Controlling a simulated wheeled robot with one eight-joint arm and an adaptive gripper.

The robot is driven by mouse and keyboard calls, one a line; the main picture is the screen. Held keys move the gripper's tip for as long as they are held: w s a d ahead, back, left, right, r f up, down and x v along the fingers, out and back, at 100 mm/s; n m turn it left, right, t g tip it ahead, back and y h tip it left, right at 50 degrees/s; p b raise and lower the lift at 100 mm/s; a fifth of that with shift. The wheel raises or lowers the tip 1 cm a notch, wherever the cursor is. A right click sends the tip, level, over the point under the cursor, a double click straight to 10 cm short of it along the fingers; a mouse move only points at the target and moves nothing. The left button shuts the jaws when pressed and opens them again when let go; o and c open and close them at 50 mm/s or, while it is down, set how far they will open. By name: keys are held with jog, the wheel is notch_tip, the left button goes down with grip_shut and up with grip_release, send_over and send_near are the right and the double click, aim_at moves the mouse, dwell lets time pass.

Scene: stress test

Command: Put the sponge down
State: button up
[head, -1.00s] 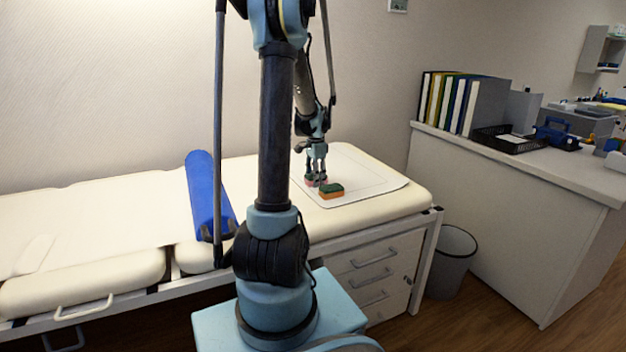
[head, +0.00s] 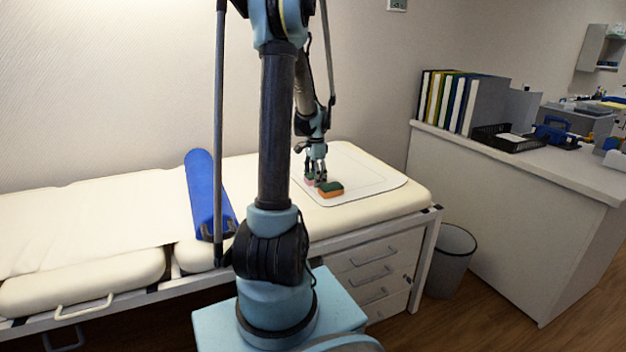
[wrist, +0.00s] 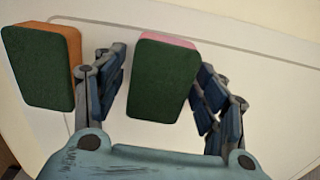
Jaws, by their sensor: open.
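A pink sponge with a green top (wrist: 163,90) lies between the fingers of my open gripper (wrist: 164,68) in the wrist view. The right finger is close beside it, and a narrow gap shows on the left. In the head view, my gripper (head: 316,172) is low over the white mat (head: 375,180), and only a small pink part of this sponge (head: 309,181) shows past the fingers. A second sponge, orange with a green top (head: 331,190), lies on the mat just right of my gripper. It also shows outside the left finger in the wrist view (wrist: 40,70).
The mat lies on a cream padded couch (head: 90,215). A blue bolster (head: 208,195) lies to the left on the couch. A counter (head: 520,190) with binders stands to the right, and a grey bin (head: 450,260) is on the floor between them. The mat's right part is clear.

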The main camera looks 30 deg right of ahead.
notch_tip(320, 180, up, 13)
jog(key=shift+f, duration=0.2)
dwell(0.4)
dwell(0.4)
